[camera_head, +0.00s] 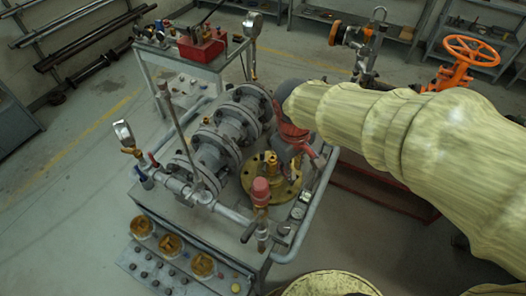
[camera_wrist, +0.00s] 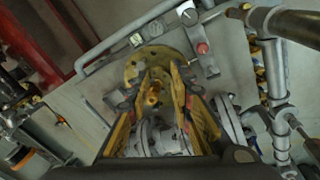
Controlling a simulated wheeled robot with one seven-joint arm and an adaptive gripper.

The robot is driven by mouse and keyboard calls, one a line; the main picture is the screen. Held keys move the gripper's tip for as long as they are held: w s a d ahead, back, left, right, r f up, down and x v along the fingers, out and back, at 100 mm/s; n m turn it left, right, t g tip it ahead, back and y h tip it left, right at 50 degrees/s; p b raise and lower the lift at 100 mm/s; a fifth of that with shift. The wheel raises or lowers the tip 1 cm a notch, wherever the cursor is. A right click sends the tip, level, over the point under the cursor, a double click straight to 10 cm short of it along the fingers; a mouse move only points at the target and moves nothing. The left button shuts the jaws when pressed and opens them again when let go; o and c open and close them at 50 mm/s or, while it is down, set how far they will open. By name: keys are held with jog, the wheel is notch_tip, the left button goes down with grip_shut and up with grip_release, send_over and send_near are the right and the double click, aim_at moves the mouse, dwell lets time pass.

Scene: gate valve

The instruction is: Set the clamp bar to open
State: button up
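A long grey bar (camera_head: 178,132) stands slanted at the left of the test bench, rising from the pipework. It is likely the clamp bar, but I cannot tell for sure. A thick bar (camera_wrist: 298,28) at the upper right of the wrist view may be the same one. My gripper (camera_wrist: 155,78) points down over the bench, its fingers apart with nothing held. Between the fingers, seemingly below them, shows the brass stem of a round brass flange (camera_wrist: 134,68). The flange (camera_head: 285,190) also shows in the head view, in front of my arm's end. My arm partly hides the bench's right side.
Grey flanged valve bodies (camera_head: 212,150) fill the bench's middle. A red-capped fitting (camera_head: 261,190) and a gauge (camera_head: 123,132) rise nearby. A rail (camera_head: 310,215) edges the bench. An orange handwheel valve (camera_head: 470,50) stands behind. The floor at left is clear.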

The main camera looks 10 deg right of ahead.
jog(key=w+a+f+n+g+h, duration=0.1)
jog(key=w+a+f+n, duration=0.2)
jog(key=w+f+n, duration=0.25)
jog(key=w+a+f+n+h, duration=0.1)
jog(key=w+a+f+n, duration=0.35)
jog(key=w, duration=0.25)
jog(key=n+t+h, duration=0.1)
jog(key=n, duration=0.5)
send_over(262, 152)
jog(key=s+a, duration=0.1)
jog(key=a, duration=0.2)
notch_tip(262, 152, down, 3)
jog(key=shift+n, duration=0.3)
jog(key=x, duration=0.7)
jog(key=shift+d+f+b, duration=0.15)
jog(key=shift+d+b, duration=0.2)
jog(key=shift+d, duration=0.05)
jog(key=shift+c, duration=0.8)
jog(key=c, duration=0.4)
grip_shut()
